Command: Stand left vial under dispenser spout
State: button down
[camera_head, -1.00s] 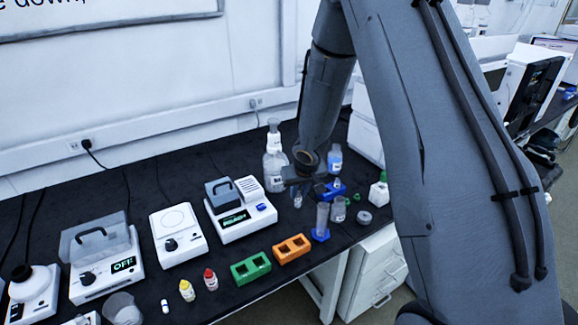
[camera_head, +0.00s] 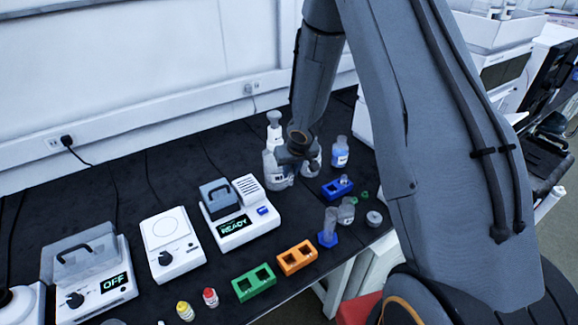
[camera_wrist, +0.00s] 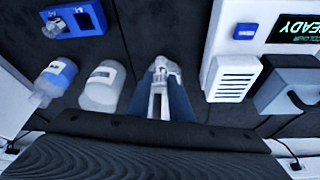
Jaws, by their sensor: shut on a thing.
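The dispenser (camera_head: 274,160) is a clear bottle with a pale pump top, standing near the wall, left of my gripper in the head view. My gripper (camera_head: 299,158) is low, close beside it, and shut. In the wrist view the gripper (camera_wrist: 162,88) points away from the camera with a pale, narrow, clear shape at its tips. I take this for the left vial, but its outline blends with the fingers.
A labelled clear bottle (camera_wrist: 101,86) and a blue-liquid bottle (camera_head: 339,152) stand right of my gripper in the head view. The device reading READY (camera_head: 238,225) is to the left. Orange (camera_head: 296,258) and green (camera_head: 254,283) racks lie nearer the front.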

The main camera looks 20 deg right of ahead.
aim_at(292, 185)
jog(key=shift+w+d+f+b, duration=0.15)
jog(key=shift+f+b, duration=0.85)
jog(key=shift+b, duration=0.55)
notch_tip(292, 185, down, 5)
jog(key=b, duration=0.7)
jog(key=shift+r, duration=0.1)
jog(key=shift+f+b, duration=0.6)
jog(key=shift+b, duration=0.35)
jog(key=c, duration=1.5)
grip_release()
jog(key=shift+r, duration=0.15)
